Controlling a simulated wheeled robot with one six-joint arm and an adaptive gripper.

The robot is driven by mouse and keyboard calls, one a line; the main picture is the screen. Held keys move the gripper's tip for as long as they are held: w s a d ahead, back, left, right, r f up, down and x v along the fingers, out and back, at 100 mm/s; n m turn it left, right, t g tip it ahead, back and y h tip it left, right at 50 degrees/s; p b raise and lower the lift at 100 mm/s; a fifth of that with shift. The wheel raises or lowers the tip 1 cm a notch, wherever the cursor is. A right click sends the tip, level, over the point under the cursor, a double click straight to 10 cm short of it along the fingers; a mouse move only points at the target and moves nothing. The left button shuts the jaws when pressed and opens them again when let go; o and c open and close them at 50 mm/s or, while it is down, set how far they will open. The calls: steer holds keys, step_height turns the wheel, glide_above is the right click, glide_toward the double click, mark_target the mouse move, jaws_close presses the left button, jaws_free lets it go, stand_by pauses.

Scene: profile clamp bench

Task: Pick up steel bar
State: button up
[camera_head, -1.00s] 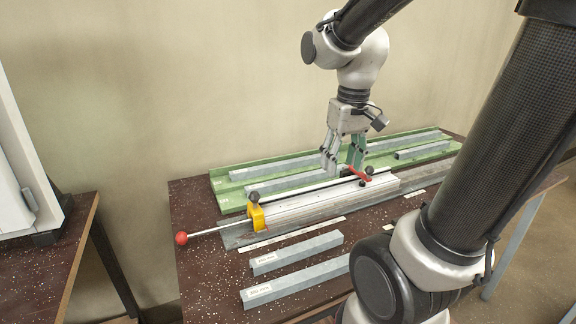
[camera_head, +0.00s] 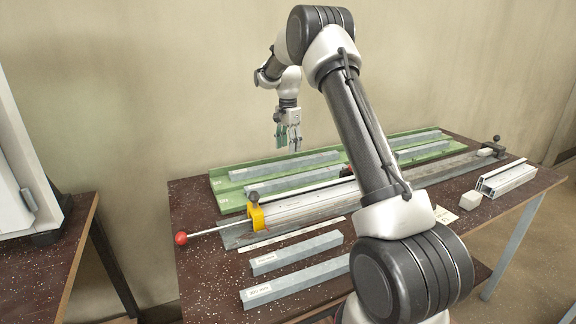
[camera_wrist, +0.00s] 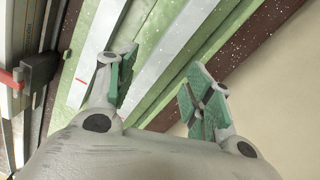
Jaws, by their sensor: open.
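Several grey steel bars are in view. In the green tray, one long bar (camera_head: 290,164) lies along the back row and another (camera_head: 285,182) lies in front of it. Two more lie on the near tabletop, a shorter one (camera_head: 297,253) and a longer one (camera_head: 295,283). My gripper (camera_head: 288,146) is open and empty, pointing down above the back of the tray, apart from the bars. In the wrist view its green-padded fingers (camera_wrist: 162,72) are spread, with a pale tray bar (camera_wrist: 165,62) seen beyond the gap. My arm hides part of the tray and table.
The clamp fixture with a yellow block (camera_head: 257,217) and red-knobbed rod (camera_head: 181,238) runs along the table's middle. The green tray (camera_head: 228,200) lies behind it. Aluminium profiles (camera_head: 507,178) and a pale block (camera_head: 470,200) sit at the right. A wall stands behind.

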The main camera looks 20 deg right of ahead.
mark_target(288, 161)
steer(key=shift+w+r+m, duration=0.45)
steer(key=shift+r+m, duration=0.4)
steer(key=shift+m, duration=0.05)
steer(key=shift+s+f+m, duration=0.1)
steer(key=shift+s+m, duration=0.05)
steer(key=shift+m, duration=0.75)
steer(key=shift+f, duration=0.25)
steer(key=f, duration=0.7)
steer(key=shift+s+f, duration=0.15)
steer(key=shift+s, duration=0.05)
jaws_close()
